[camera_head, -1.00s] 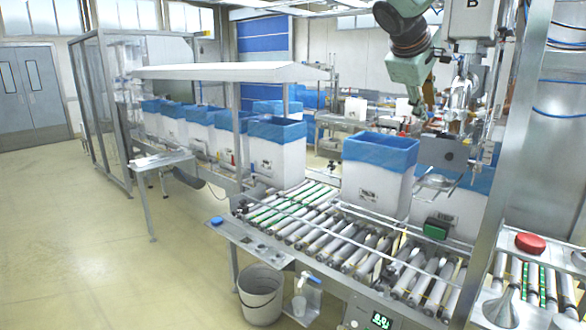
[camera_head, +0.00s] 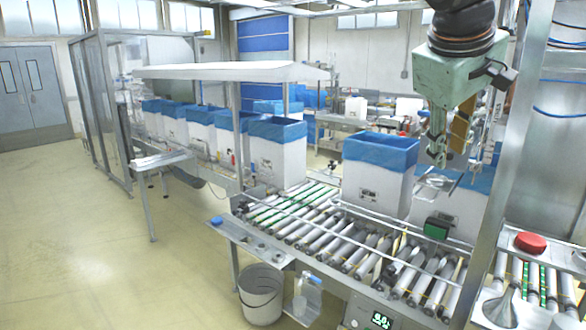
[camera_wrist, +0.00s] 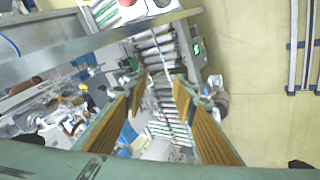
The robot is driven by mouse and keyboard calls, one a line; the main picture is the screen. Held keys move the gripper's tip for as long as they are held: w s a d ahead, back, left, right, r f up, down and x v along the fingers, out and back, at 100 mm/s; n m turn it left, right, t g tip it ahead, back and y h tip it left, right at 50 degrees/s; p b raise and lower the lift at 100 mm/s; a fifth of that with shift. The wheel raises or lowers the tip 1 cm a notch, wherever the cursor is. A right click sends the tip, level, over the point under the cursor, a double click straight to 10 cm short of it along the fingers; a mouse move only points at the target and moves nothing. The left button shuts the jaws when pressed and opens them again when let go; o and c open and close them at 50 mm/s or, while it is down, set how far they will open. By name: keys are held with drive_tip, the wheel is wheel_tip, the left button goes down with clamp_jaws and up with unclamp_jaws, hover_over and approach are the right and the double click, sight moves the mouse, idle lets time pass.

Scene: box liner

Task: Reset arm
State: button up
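My gripper (camera_head: 447,148) hangs from the arm at the upper right of the head view, pointing down. Its pale green body (camera_head: 462,72) is above the lined boxes at the right of the conveyor. In the wrist view its two fingers (camera_wrist: 160,84), with ribbed orange-brown pads, stand well apart with no object between them. A white box with a blue liner (camera_head: 378,180) stands upright on the roller conveyor (camera_head: 318,232), left of and below the gripper. Another blue-lined box (camera_head: 452,210) is behind the metal fixture, partly hidden.
Several blue-lined boxes (camera_head: 277,150) stand in line under a white canopy (camera_head: 225,72). A steel post (camera_head: 525,150) rises close to the gripper's right. A red button (camera_head: 530,242) and metal funnel (camera_head: 508,305) are at lower right. A bucket (camera_head: 261,293) is below the conveyor; the left floor is clear.

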drive_tip(key=s+a+f+m+y, duration=0.1)
drive_tip(key=s+a+f, duration=0.2)
drive_tip(key=s, duration=0.8)
drive_tip(key=s+a+f+m+g+y, duration=0.1)
drive_tip(key=s+a+f+m, duration=0.1)
drive_tip(key=s+a+f, duration=0.2)
drive_tip(key=s+a+f+m+y, duration=0.1)
drive_tip(key=s+f, duration=0.7)
drive_tip(key=s, duration=1)
drive_tip(key=a+y, duration=0.1)
drive_tip(key=a, duration=0.1)
drive_tip(key=shift+a+m+g, duration=0.3)
drive_tip(key=shift+a, duration=0.05)
